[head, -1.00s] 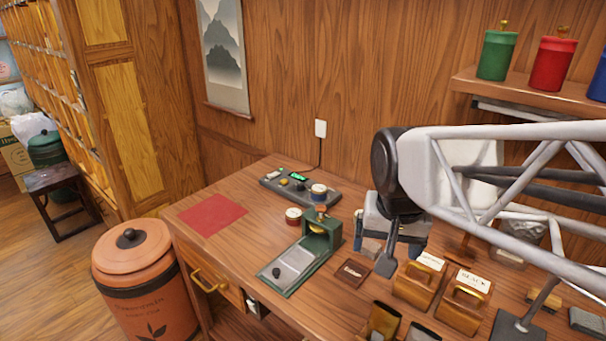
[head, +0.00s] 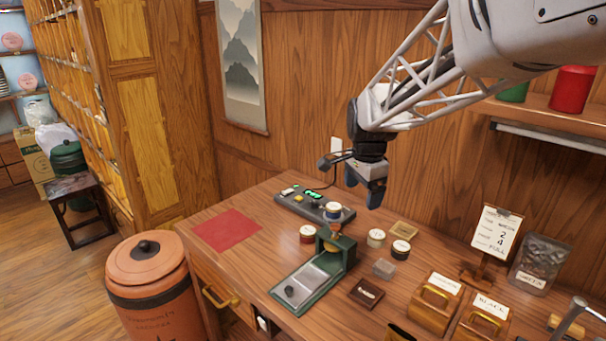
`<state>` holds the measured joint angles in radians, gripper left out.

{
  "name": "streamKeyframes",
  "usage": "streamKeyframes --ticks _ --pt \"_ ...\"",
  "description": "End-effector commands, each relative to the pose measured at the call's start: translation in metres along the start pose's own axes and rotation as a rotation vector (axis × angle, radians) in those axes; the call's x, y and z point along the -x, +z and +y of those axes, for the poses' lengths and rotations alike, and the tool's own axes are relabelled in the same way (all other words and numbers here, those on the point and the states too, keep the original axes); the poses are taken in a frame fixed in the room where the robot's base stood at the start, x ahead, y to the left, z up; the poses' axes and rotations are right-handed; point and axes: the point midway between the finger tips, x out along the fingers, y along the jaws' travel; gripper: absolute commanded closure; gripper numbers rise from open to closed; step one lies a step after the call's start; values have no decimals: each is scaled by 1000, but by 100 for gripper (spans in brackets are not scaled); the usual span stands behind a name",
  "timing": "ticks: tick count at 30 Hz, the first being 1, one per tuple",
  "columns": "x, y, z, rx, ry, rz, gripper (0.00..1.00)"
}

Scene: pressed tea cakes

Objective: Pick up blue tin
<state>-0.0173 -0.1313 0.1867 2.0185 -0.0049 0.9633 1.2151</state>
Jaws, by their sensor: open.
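The small blue tin (head: 333,211) with a pale lid stands at the right end of the dark control panel (head: 292,204) on the desk, just behind the green press (head: 335,252). My gripper (head: 352,184) is open and empty, in the air above the back of the desk. In the picture it is up and to the right of the blue tin, apart from it. The exact depth between them is hard to tell. The tin's lower part is partly hidden by the press.
A red tin (head: 307,234) stands left of the press. A pale-lidded tin (head: 376,237) and a black tin (head: 400,249) stand to its right. A red mat (head: 227,228) lies at the left. Wooden boxes (head: 433,296) and a sign stand (head: 494,235) are farther right.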

Motion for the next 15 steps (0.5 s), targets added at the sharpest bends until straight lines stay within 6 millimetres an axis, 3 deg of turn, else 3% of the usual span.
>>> streamKeyframes --ticks 15 --pt "-64 -36 -118 -467 53 -9 12"
